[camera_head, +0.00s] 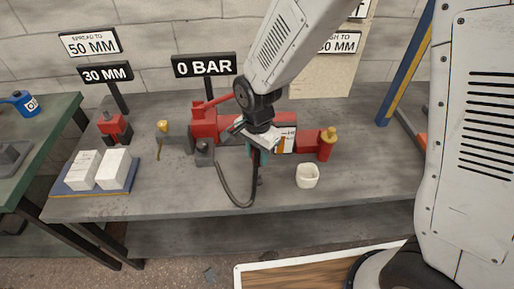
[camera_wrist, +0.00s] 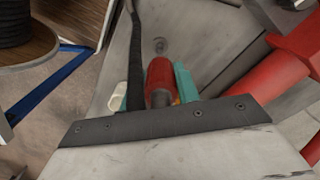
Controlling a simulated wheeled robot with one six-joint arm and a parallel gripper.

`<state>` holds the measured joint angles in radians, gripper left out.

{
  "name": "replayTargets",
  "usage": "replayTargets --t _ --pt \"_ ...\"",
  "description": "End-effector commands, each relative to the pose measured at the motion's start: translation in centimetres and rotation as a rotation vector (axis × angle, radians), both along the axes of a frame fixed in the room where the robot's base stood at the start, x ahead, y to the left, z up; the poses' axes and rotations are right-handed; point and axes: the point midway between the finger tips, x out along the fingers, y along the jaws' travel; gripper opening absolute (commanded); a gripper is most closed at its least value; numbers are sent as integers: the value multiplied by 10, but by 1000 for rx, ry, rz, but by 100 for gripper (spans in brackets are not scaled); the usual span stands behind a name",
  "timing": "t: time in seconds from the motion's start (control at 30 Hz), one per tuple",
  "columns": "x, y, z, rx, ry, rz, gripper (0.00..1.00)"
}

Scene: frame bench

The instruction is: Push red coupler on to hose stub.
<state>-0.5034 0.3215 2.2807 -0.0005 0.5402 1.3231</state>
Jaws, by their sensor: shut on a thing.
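The red coupler (camera_wrist: 160,75) is in the wrist view, between my gripper's jaws. My gripper (camera_wrist: 165,88) is shut on it; a teal finger (camera_wrist: 185,82) shows at its right, and the dark wrist plate hides the near part. In the head view my gripper (camera_head: 256,153) is over the bench, in front of the red tool, and the coupler cannot be made out. A black hose (camera_head: 232,197) loops from below my gripper to a dark fitting (camera_head: 204,153) at the left. The hose stub cannot be told apart, nor whether the coupler touches it.
A red tool (camera_head: 212,118) lies behind, with a brass-topped red cylinder (camera_head: 326,147) at its right. A white cup (camera_head: 307,176) stands near the bench front. White blocks (camera_head: 112,168) sit at the left. A sign reads 0 BAR (camera_head: 204,65). The front bench strip is clear.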

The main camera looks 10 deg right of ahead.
Motion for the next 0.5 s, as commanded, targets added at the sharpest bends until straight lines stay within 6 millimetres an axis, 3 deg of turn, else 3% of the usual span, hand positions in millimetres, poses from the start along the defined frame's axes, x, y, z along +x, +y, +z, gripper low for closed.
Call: replayTargets --t 0.23,0.5 --pt "0 -1 -24 -1 1 0 4" --pt "0 0 -38 0 0 0 4"
